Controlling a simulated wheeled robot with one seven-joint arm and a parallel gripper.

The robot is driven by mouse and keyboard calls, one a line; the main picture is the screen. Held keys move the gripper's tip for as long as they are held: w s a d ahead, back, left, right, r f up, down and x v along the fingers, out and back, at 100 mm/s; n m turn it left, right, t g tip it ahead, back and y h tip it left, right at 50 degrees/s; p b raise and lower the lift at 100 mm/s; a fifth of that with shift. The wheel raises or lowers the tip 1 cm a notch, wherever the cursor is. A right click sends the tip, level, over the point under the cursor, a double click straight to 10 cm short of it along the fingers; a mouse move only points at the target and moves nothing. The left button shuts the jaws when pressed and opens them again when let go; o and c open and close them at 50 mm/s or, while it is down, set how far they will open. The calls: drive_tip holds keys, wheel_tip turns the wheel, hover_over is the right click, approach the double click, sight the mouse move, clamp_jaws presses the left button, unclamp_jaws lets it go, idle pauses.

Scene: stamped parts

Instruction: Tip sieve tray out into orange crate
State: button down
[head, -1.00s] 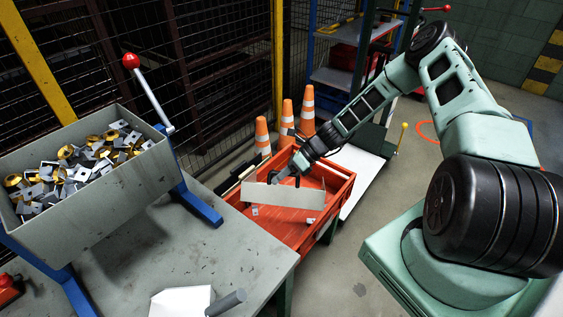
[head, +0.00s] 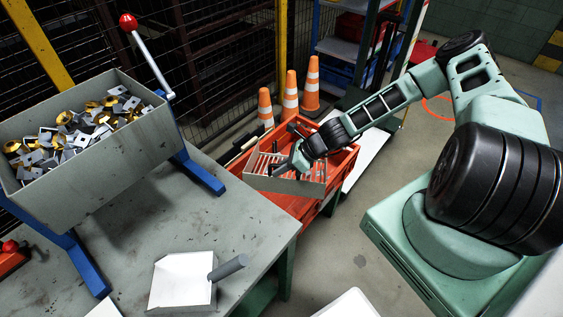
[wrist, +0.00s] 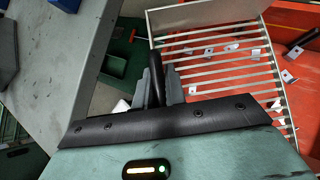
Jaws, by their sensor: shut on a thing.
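The sieve tray (head: 291,186) is a grey frame with a slatted bottom. In the head view it hangs over the orange crate (head: 344,162), roughly level, with its slats showing. My gripper (head: 299,160) is shut on the tray's dark handle, at the tray's side. In the wrist view the fingers (wrist: 158,86) close on that black handle, with the sieve tray (wrist: 204,17) to their right. Small grey stamped parts (wrist: 289,76) lie on the floor of the orange crate (wrist: 297,15). Others show between the slats; I cannot tell whether they lie on the tray or below it.
A grey bin of stamped parts (head: 95,165) stands on a blue frame on the workbench (head: 130,245). A white scoop (head: 182,279) lies at the bench front. Orange cones (head: 290,97) and a shelf rack (head: 340,50) stand behind the crate.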

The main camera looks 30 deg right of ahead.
sight(278, 190)
drive_tip(key=s+f+b, duration=0.1)
drive_tip(key=f, duration=0.1)
drive_tip(key=s+a+f+n+t+h+b, duration=0.1)
drive_tip(key=a+f+t+b, duration=0.1)
drive_tip(key=f+b, duration=0.1)
drive_tip(key=shift+s+a+f+h, duration=0.25)
drive_tip(key=shift+s+f+h, duration=0.05)
drive_tip(key=shift+s, duration=0.1)
drive_tip(key=shift+s+a+f+n, duration=0.1)
drive_tip(key=shift+n, duration=0.2)
drive_tip(key=shift+f, duration=0.15)
wheel_tip(278, 190, up, 5)
drive_tip(key=p, duration=0.4)
